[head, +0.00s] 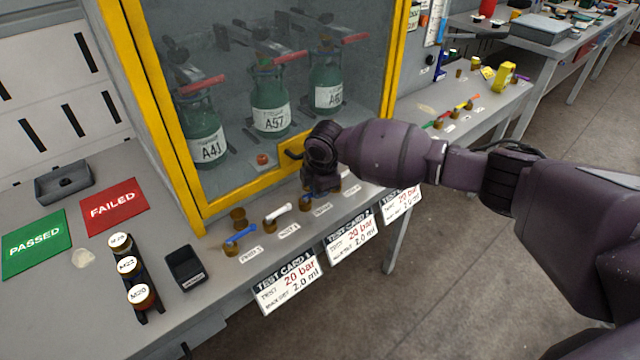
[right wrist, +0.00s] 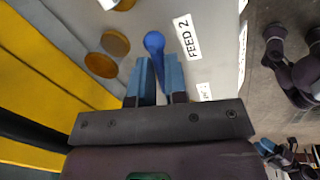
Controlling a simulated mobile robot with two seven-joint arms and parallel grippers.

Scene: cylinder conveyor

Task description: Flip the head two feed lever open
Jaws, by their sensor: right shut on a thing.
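The feed 2 lever is a blue handle (right wrist: 154,42) beside the white "FEED 2" label (right wrist: 187,35) in the right wrist view. My right gripper (right wrist: 158,72) is shut on this blue lever, with a blue-grey finger on each side and the lever's rounded end showing beyond the fingertips. In the head view my right gripper (head: 322,184) is low over the bench strip in front of the yellow-framed cabinet and hides most of the lever. My left gripper is not in view.
Another blue lever (head: 241,233) and a white lever (head: 278,212) stand to the left on the bench. The yellow-framed cabinet (head: 262,185) with green cylinders is close behind my gripper. Test cards (head: 287,283) hang on the front edge. Open floor (head: 430,270) lies in front.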

